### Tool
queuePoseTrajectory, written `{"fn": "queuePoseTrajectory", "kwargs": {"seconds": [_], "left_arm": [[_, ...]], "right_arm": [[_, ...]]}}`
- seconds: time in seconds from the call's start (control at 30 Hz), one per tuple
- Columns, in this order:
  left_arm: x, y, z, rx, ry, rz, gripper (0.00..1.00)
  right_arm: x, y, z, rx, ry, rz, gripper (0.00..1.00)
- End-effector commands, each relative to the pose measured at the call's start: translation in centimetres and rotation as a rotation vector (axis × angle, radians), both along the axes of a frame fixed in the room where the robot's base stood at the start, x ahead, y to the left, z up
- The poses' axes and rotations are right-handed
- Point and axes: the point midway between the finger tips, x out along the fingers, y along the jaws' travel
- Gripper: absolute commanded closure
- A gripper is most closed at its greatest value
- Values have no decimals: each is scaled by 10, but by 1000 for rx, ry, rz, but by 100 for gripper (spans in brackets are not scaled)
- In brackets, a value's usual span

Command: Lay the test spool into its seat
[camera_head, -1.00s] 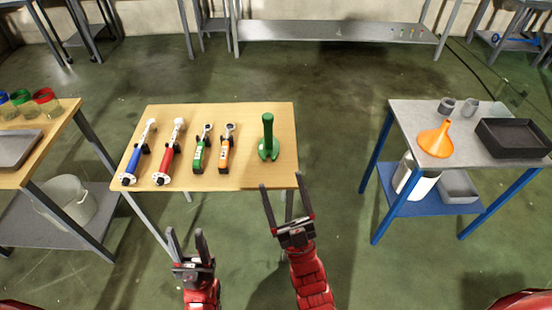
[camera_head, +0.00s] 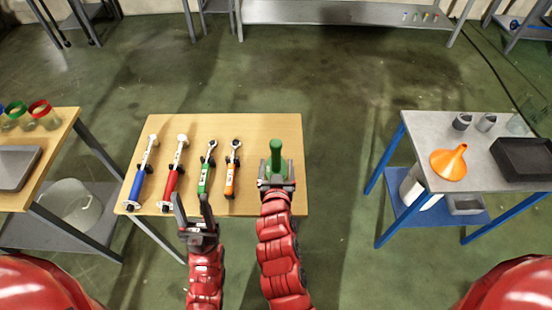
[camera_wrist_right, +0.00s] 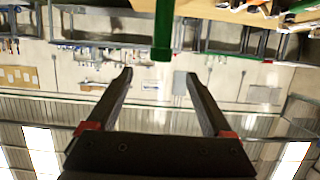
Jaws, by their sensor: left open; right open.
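A green upright post (camera_head: 275,152) stands at the right end of the wooden table (camera_head: 225,128); I cannot tell whether it is the test spool or its seat. My right gripper (camera_head: 276,178) is open at the near side of the post and hides its base. In the right wrist view the post's end (camera_wrist_right: 162,42) lies beyond the open fingertips, in line with the gap between them and not gripped. My left gripper (camera_head: 191,197) is open and empty near the table's front edge, below the wrench-like tools.
A blue tool (camera_head: 139,180), a red tool (camera_head: 173,178), a green wrench (camera_head: 205,175) and an orange wrench (camera_head: 231,175) lie left of the post. A grey side table (camera_head: 425,140) on the right bears an orange funnel (camera_head: 449,164) and a black tray (camera_head: 525,158). Open floor separates the tables.

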Motion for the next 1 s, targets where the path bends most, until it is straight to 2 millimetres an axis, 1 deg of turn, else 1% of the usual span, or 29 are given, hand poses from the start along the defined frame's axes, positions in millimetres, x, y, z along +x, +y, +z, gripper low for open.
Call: {"fn": "queuePoseTrajectory", "kwargs": {"seconds": [0.03,0.1,0.3,0.4,0.5,0.67,0.77,0.93,1.0], "left_arm": [[0,0,7,0,0,0,50],[0,0,11,0,0,0,50],[0,0,22,0,0,0,50],[0,0,24,0,0,0,50],[0,0,25,0,0,0,50],[0,0,27,0,0,0,50],[0,0,31,0,0,0,50],[0,0,38,0,0,0,50],[0,0,36,0,0,0,50]], "right_arm": [[11,-2,1,-2,3,-4,15],[22,-1,-4,-3,3,-3,15],[54,-1,-14,-3,4,-1,15],[67,-1,-19,-1,1,-1,15],[75,0,-21,-2,-1,2,15],[81,0,-23,-1,-1,1,15],[88,0,-25,-4,2,1,15],[110,1,-26,-3,1,2,15],[118,2,-31,-2,-1,3,15]]}}
